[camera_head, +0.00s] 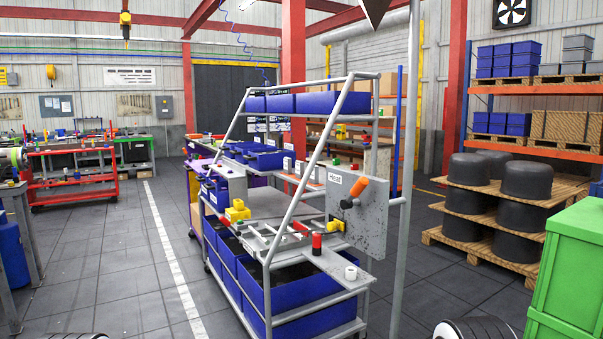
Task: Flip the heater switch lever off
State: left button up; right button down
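The heater switch is a grey box (365,222) mounted at the right end of the tubular work cart, with a white label (335,178) reading "Heat". Its lever has an orange handle (359,186) on a dark pivot (346,204). The handle points up and slightly to the right. Neither of my grippers is in view, and nothing touches the lever.
The cart frame's slanted grey tube (308,175) passes left of the box, and an upright pole (407,170) stands to its right. A green cabinet (570,265) is at the right edge. Floor (120,270) left of the cart is open.

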aim_at(363, 182)
jog(key=i+j, duration=0.4)
jog(key=i+j+u, duration=0.15)
jog(key=i+j, duration=0.2)
jog(key=i, duration=0.2)
